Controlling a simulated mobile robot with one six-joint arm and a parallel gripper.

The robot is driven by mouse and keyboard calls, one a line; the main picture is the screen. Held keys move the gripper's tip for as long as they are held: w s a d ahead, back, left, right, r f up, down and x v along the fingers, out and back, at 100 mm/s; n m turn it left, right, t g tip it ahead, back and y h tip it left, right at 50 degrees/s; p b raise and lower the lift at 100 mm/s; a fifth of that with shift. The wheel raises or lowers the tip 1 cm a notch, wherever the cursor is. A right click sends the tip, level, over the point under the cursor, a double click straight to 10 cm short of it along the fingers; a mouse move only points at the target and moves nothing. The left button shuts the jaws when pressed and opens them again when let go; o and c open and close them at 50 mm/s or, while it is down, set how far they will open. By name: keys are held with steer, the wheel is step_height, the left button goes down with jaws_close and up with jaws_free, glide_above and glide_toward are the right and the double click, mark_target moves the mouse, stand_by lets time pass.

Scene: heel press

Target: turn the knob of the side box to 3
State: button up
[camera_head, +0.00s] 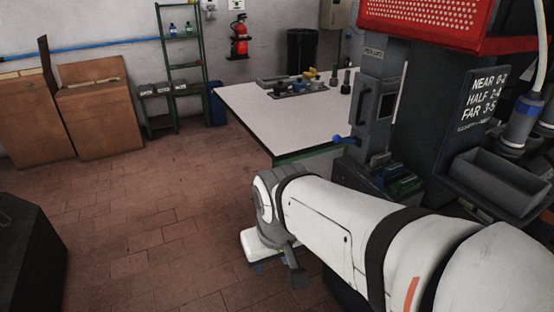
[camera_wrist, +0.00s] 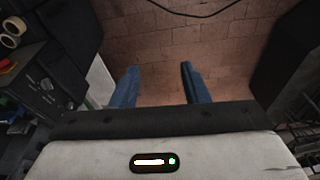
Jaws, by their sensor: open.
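In the wrist view a dark grey box panel at the left (camera_wrist: 42,92) carries a small knob (camera_wrist: 46,84) with pale marks beside it. I cannot read the marks or which number the knob points to. The panel lies left of my gripper (camera_wrist: 158,86), apart from it. My gripper's two blue fingers are spread with only brick floor seen between them. In the head view my gripper hangs low behind the wrist, with only bits of blue showing. I cannot make out the knob there.
In the head view a red-topped press (camera_head: 425,22) stands at the right with a sign (camera_head: 483,98) and a grey bin (camera_head: 505,180). A blue-ended lever (camera_head: 344,140) juts out beside a white table (camera_head: 250,105). Open brick floor (camera_head: 150,205) lies left of my arm.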

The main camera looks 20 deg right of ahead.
steer(key=shift+o, duration=0.7)
steer(key=shift+w+d+f, duration=0.2)
steer(key=shift+w, duration=0.05)
steer(key=shift+o, duration=0.3)
steer(key=w+d+f+n+g+h+b, duration=0.1)
steer(key=w+d+f+n+h+b, duration=0.2)
steer(key=w+d, duration=0.3)
steer(key=w+d+f+n+g+h+b, duration=0.2)
steer(key=w+d+f+n+h+b, duration=0.1)
steer(key=w+d, duration=0.4)
steer(key=shift+w+d+f+n+h+b, duration=0.15)
steer(key=shift+d+f+n+h+b, duration=0.25)
steer(key=shift+d+f+h+b, duration=0.15)
steer(key=w+d+f+n+t+h+b, duration=0.1)
steer(key=w+d+f+n+h+b, duration=0.4)
steer(key=w+d+f+n, duration=0.5)
steer(key=w+d+f+n+t+h+b, duration=0.1)
steer(key=w+d+f+n+h+b, duration=0.25)
steer(key=w+d+f+h, duration=0.75)
steer(key=w+d+r+y+b, duration=0.1)
steer(key=w+d+r+y, duration=0.1)
steer(key=d+y, duration=0.3)
steer(key=shift+w+d+r, duration=0.15)
steer(key=shift+w, duration=0.4)
steer(key=shift+c, duration=0.2)
